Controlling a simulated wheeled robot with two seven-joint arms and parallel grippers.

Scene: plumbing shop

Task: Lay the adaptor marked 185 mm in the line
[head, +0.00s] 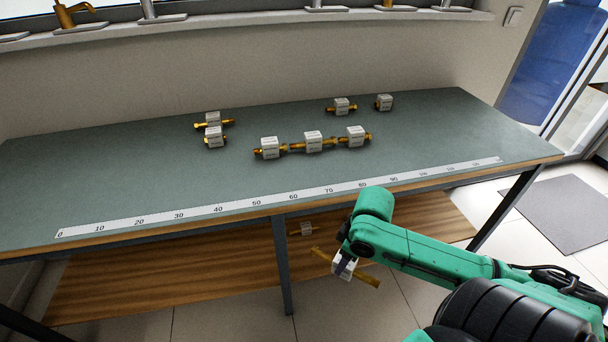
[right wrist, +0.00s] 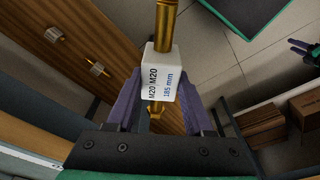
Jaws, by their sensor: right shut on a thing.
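The adaptor marked 185 mm (right wrist: 158,80) is a white block with brass ends, also lettered M20 M20. My right gripper (head: 343,265) is shut on its block, with the purple fingers on either side in the right wrist view. It holds the adaptor in front of the table, below the top's front edge. On the table, the line is a row of three brass-ended blocks: a left one (head: 270,148), a middle one (head: 313,142) and a right one (head: 355,136). What looks like my left gripper (right wrist: 303,48) shows small at the right wrist view's edge.
A printed ruler (head: 290,197) runs along the front of the green table top (head: 130,180). Loose adaptors lie behind the line, at left (head: 213,118) and right (head: 341,106). Another lies on the wooden lower shelf (head: 180,285). The table's left part is clear.

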